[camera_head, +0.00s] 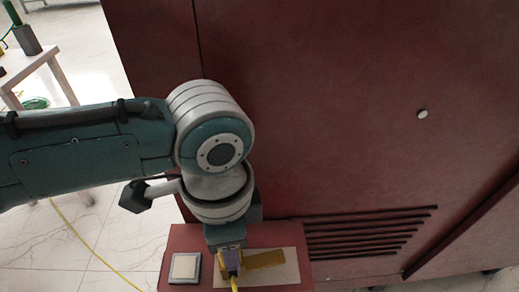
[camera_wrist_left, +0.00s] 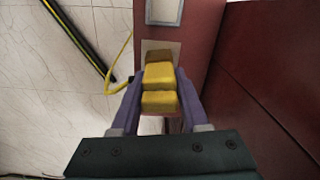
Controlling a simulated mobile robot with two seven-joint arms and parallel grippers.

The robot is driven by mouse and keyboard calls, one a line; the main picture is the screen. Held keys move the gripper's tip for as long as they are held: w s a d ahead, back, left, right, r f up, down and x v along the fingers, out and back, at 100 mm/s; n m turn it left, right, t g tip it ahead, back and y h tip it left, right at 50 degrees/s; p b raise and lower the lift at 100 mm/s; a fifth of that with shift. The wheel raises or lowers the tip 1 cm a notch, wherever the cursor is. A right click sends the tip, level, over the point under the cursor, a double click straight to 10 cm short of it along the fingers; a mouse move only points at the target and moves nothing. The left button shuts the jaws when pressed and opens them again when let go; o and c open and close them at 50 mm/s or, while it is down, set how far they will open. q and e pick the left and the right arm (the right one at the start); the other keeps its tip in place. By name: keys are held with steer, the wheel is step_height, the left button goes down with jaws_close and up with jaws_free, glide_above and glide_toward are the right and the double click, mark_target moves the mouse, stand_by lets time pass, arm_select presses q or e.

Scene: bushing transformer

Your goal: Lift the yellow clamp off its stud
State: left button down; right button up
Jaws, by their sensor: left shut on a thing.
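The yellow clamp (camera_wrist_left: 159,78) sits between the purple fingers of my left gripper (camera_wrist_left: 160,112), which are shut on it. In the head view my left gripper (camera_head: 231,262) points down over a small red ledge, with a bit of yellow between its fingertips. A brownish-yellow flat piece (camera_head: 265,259) lies on a beige plate (camera_head: 285,272) on the ledge, beside the gripper. No stud shows; I cannot tell whether the clamp is on one. My right gripper is not in view.
The red ledge (camera_head: 183,240) carries a pale square pad (camera_head: 185,267) left of the gripper. A large dark red cabinet (camera_head: 330,120) with vent slots (camera_head: 370,232) stands behind it. A yellow cable (camera_head: 92,248) crosses the tiled floor at left. A white table (camera_head: 50,70) stands far left.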

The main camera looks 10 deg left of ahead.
arm_select(q)
step_height(320, 180, up, 27)
steer(key=p, duration=1.7)
